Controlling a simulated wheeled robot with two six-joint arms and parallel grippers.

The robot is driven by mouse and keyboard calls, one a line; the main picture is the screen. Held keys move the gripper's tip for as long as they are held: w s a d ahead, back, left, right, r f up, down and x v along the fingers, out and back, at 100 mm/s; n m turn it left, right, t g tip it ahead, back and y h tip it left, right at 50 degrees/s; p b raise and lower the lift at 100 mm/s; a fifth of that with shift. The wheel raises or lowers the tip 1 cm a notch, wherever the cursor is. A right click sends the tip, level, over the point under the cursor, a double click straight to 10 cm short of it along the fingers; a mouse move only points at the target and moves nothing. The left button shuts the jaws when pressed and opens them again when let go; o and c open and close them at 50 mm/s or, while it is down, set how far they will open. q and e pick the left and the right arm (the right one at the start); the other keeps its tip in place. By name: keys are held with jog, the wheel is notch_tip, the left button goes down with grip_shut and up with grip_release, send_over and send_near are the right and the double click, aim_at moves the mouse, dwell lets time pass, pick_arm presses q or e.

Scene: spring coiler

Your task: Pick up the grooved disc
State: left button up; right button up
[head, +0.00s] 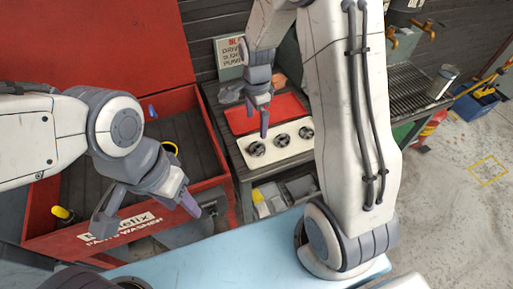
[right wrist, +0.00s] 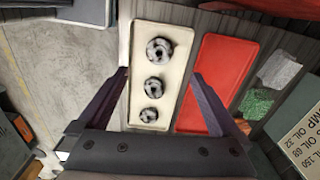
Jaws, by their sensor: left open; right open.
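Three small round grey metal discs sit in a row on a cream tray (head: 270,158): left (head: 256,149), middle (head: 282,140) and right (head: 306,132). They also show in the right wrist view, upper (right wrist: 159,50), middle (right wrist: 153,85) and lower (right wrist: 150,116). Each has a dark centre; I cannot tell which is grooved. My right gripper (right wrist: 160,75) is open and empty above the trays, its fingers apart on either side of the view; in the head view it (head: 258,108) hangs over the red tray, behind the discs. My left gripper (head: 147,212) is open and empty in front of the parts washer.
A red tray (head: 240,120) lies beside the cream tray on the bench. The red parts washer (head: 100,240) stands open at left. A sign (head: 229,55) stands behind the bench. A metal grate (head: 408,90) is at right, with open floor beyond.

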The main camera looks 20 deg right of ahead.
jog(key=m, duration=0.1)
send_over(257, 143)
jog(key=f, duration=0.5)
jog(key=shift+s+d+f, duration=0.15)
jog(key=shift+s+d, duration=0.15)
jog(key=shift+s, duration=0.1)
jog(key=shift+f+p, duration=0.3)
jog(key=shift+f, duration=0.35)
jog(key=f, duration=0.2)
jog(key=a+f+p, duration=0.1)
jog(key=f, duration=0.1)
jog(key=shift+s+f, duration=0.1)
jog(key=shift+s, duration=0.2)
jog(key=shift+f, duration=0.45)
grip_shut()
jog(key=shift+r, duration=0.1)
